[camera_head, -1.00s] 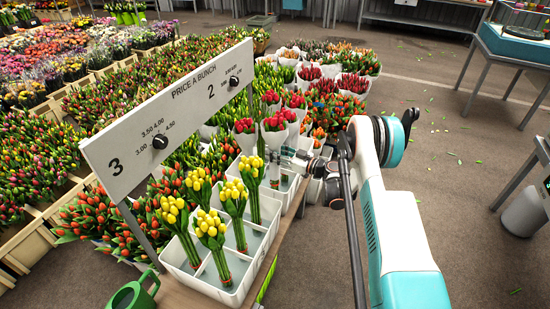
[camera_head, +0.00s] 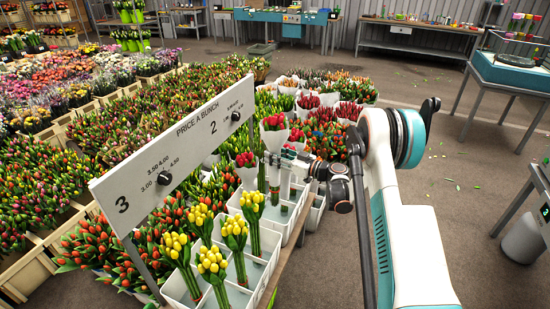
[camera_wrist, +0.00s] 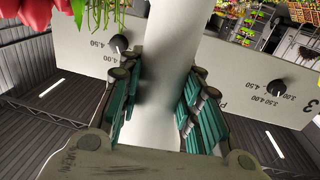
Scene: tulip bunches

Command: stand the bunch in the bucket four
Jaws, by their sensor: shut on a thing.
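My gripper (camera_wrist: 157,105) is shut on a bunch of red tulips (camera_head: 274,122) in a pale paper wrap. In the wrist view its teal-padded fingers sit on both sides of the pale wrap (camera_wrist: 158,60). In the head view the bunch is upright, its green stems (camera_head: 275,186) above or within the white compartmented container; I cannot tell which. Another wrapped red bunch (camera_head: 245,160) stands left of it. Yellow bunches (camera_head: 212,262) stand in the nearer compartments of the white container (camera_head: 240,297). No number four is readable on any bucket.
A white price board (camera_head: 165,165) with knobs and the figures 3 and 2 stands along the left of the containers. Crates of tulips (camera_head: 95,245) fill the floor beyond it. Tables stand at the back and right, with open floor (camera_head: 450,200) between.

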